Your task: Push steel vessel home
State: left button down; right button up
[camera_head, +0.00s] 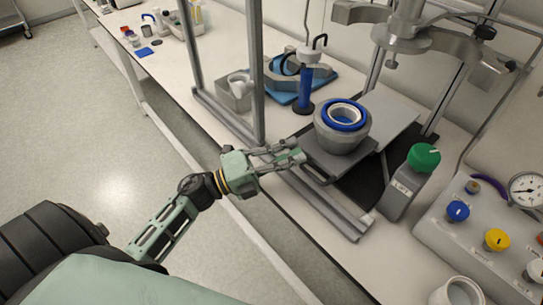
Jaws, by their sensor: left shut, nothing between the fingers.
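The steel vessel (340,130) is a grey round pot with a blue ring (344,114) and a white inner rim at its top. It stands upright on a dark grey plate (328,160) under the reactor head (403,34). My left gripper (297,151) is shut and empty, just left of the vessel, near the plate's front edge. Whether its fingertips touch the plate or vessel cannot be told. My right gripper is not in view.
A grey box with a green knob (424,157) stands right of the plate. A control panel with coloured knobs (497,239) and a gauge (527,190) is at the right. Metal frame posts (257,70) rise left of the vessel. A white cup (459,291) stands at the front right.

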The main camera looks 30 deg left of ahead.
aim_at(323, 141)
pick_arm(q)
jog(key=p+x, duration=0.1)
jog(key=x, duration=0.3)
jog(key=shift+w+r, duration=0.1)
jog(key=shift+w+d, duration=0.35)
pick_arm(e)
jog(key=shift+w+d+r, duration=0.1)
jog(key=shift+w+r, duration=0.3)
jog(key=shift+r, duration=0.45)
